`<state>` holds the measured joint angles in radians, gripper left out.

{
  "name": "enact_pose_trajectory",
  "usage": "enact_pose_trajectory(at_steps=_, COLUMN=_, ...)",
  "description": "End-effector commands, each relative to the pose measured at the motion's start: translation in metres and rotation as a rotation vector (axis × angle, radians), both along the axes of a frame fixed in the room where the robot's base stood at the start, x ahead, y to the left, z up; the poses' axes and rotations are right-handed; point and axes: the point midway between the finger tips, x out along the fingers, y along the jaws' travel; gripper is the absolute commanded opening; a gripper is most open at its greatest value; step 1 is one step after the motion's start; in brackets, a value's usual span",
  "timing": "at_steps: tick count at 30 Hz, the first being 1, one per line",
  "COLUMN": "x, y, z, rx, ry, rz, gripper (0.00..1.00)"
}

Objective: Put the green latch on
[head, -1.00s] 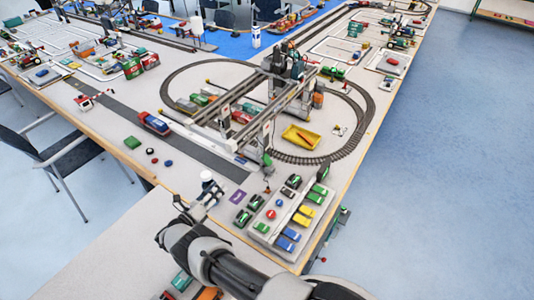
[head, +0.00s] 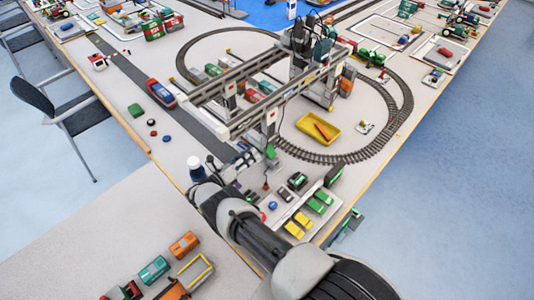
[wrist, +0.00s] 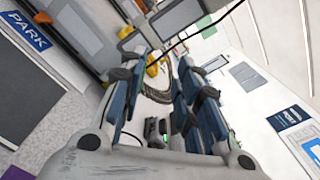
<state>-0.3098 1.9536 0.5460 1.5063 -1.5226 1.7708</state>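A small green piece (head: 271,152) sits at the foot of the near leg of the gantry crane (head: 232,86) in the head view; I cannot tell for certain that it is the latch. My gripper (head: 242,164) is just left of that leg, over the table. In the wrist view my gripper (wrist: 162,98) is open, with blue-grey fingers apart and nothing visibly held. A small bright green spot (wrist: 165,136) shows low between the fingers, beside dark parts. Whether it is the same green piece is unclear.
Oval train track (head: 350,155) surrounds a yellow tray (head: 318,128). A white car park board (head: 322,226) with several toy cars lies to the right of my arm. A PARK sign (wrist: 27,30) shows in the wrist view.

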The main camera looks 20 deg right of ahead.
Motion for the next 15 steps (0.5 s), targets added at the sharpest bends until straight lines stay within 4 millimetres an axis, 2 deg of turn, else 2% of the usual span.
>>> enact_pose_trajectory(at_steps=1, x=0.0, y=-0.001, z=-0.014, rx=0.0, ry=0.0, rz=-0.001, gripper=0.3)
enact_pose_trajectory(at_steps=6, x=0.0, y=-0.001, z=-0.033, rx=0.0, ry=0.0, rz=-0.001, gripper=0.3)
enact_pose_trajectory(at_steps=11, x=0.003, y=-0.008, z=-0.033, rx=0.0, ry=-0.002, rz=-0.004, gripper=0.3)
enact_pose_trajectory(at_steps=15, x=0.01, y=-0.027, z=-0.032, rx=0.001, ry=-0.001, rz=-0.004, gripper=0.3)
